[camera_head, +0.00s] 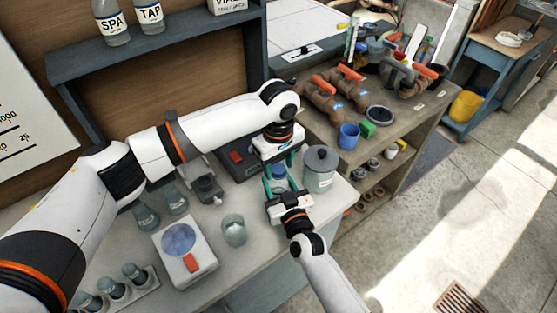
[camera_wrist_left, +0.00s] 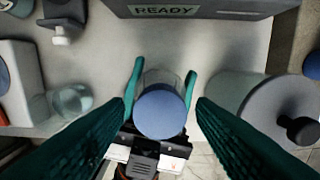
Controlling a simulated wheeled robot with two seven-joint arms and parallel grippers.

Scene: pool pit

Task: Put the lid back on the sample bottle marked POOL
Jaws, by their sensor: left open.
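The sample bottle (camera_wrist_left: 162,78) is a small clear bottle near the counter's front edge; no POOL marking is readable. A round blue lid (camera_wrist_left: 160,113) sits over its mouth in the left wrist view, and blue also shows at its top in the head view (camera_head: 279,171). I cannot tell if it is seated fully. My right gripper (camera_head: 278,188) has its teal fingers on both sides of the bottle, closed on its body. My left gripper (camera_head: 281,160) is above the bottle, pointing down, with its fingers apart on either side of the lid and clear of it.
A grey-lidded jar (camera_head: 320,168) stands close to the right of the bottle. A dark box marked READY (camera_wrist_left: 200,10) lies behind it. A glass beaker (camera_head: 233,229) and a white device (camera_head: 185,250) are on the counter to the left. Shelves with SPA and TAP bottles (camera_head: 111,25) are above.

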